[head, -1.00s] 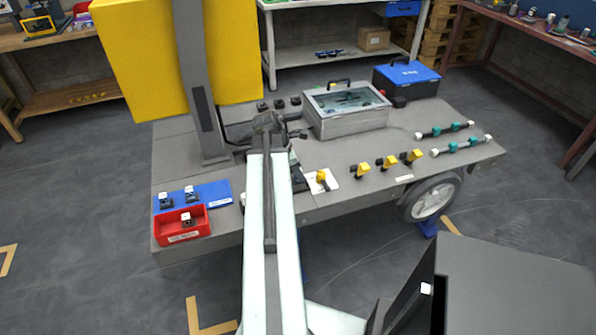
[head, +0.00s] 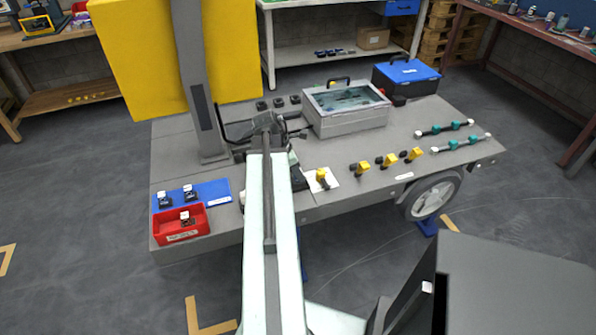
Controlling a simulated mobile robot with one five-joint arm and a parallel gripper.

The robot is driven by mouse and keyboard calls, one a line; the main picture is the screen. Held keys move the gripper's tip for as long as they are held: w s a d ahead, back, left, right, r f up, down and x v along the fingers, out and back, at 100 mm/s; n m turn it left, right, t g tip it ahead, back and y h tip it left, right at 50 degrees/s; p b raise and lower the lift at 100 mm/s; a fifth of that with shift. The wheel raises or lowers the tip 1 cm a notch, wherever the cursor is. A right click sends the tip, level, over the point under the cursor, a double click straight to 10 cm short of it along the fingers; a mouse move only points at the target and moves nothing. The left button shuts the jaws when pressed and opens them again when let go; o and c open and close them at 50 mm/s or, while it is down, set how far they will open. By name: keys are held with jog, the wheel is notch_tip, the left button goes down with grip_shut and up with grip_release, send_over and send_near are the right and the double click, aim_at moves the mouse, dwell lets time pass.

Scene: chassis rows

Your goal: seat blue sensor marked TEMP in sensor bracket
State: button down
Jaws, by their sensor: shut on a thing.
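My arm reaches up the middle of the head view over the grey chassis deck (head: 330,205). Its dark wrist end, with my gripper (head: 268,124), is over the deck left of the glass-lidded box. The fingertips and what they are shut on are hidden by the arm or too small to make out. I cannot pick out the blue TEMP sensor or the sensor bracket. Two small dark parts with white tops (head: 190,193) stand on a blue mat (head: 216,189). A similar part (head: 185,219) is in the red bin (head: 183,236).
The glass-lidded box (head: 347,121) and a blue-lidded case (head: 407,76) stand at the back right. Yellow-and-black parts (head: 388,161) line the front edge. Teal-and-white rods (head: 455,145) lie at the right. A grey column and yellow panel (head: 140,55) rise at the left.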

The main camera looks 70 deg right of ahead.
jog(key=shift+f, duration=0.15)
jog(key=shift+f+b, duration=0.95)
jog(key=shift+b, duration=0.15)
jog(key=c, duration=1.1)
grip_release()
jog(key=shift+r, duration=0.1)
jog(key=shift+w+a+r+p, duration=0.1)
jog(key=shift+r+p, duration=0.45)
jog(key=shift+p, duration=0.1)
jog(key=p+v, duration=0.6)
jog(key=shift+w+a+r, duration=0.15)
jog(key=shift+r, duration=0.2)
